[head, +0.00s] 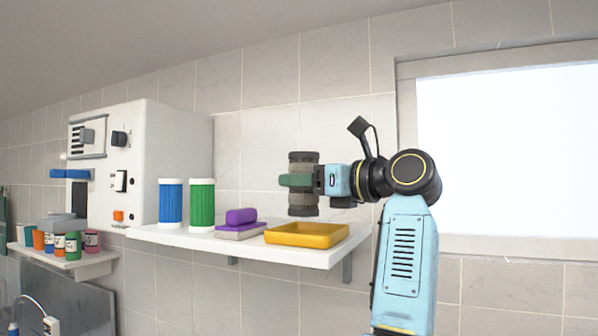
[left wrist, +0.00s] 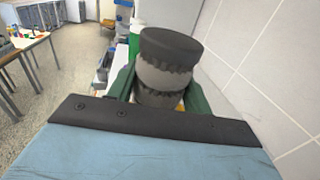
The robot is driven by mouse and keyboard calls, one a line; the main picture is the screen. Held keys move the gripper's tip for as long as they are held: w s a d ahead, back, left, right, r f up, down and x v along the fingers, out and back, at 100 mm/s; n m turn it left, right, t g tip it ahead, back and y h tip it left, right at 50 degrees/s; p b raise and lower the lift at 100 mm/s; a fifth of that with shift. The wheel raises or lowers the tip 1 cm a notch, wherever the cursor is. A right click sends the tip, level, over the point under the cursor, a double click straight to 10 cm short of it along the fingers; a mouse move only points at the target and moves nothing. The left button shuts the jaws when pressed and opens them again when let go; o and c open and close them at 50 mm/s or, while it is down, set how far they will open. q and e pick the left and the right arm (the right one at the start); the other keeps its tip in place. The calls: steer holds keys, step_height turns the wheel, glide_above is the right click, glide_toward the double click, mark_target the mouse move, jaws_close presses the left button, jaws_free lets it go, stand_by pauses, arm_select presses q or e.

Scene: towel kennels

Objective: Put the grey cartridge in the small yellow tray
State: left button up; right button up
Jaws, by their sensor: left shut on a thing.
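The grey cartridge (head: 304,205) is a ribbed dark-grey cylinder held upright in the air; it also shows in the left wrist view (left wrist: 170,58). My left gripper (head: 296,181) is shut on its middle, with green fingers on either side in the left wrist view (left wrist: 162,88). The small yellow tray (head: 306,236) is shallow and sits at the right end of the white shelf. The cartridge is above the tray in the head view, with its lower end a little over the rim; I cannot tell the exact depth. My right gripper is not in view.
On the shelf (head: 222,243) left of the tray stand a purple item (head: 241,216) on a grey-and-purple pad, a green canister (head: 202,205) and a blue canister (head: 171,204). A white machine (head: 150,165) stands behind them. A lower shelf (head: 62,259) holds several small jars.

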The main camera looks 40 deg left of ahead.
mark_target(318, 203)
arm_select(q)
steer(key=shift+w+f, duration=0.2)
steer(key=shift+f, duration=0.05)
steer(key=shift+f+b, duration=1.4)
steer(key=shift+f, duration=0.2)
steer(key=o, duration=1.1)
steer(key=shift+d+f, duration=0.1)
steer(key=shift+d, duration=0.4)
steer(key=d, duration=0.4)
steer(key=w+d+b, duration=0.1)
steer(key=d, duration=0.3)
steer(key=d+b, duration=0.1)
steer(key=d, duration=0.3)
steer(key=shift+w+d, duration=0.15)
steer(key=shift+w, duration=0.05)
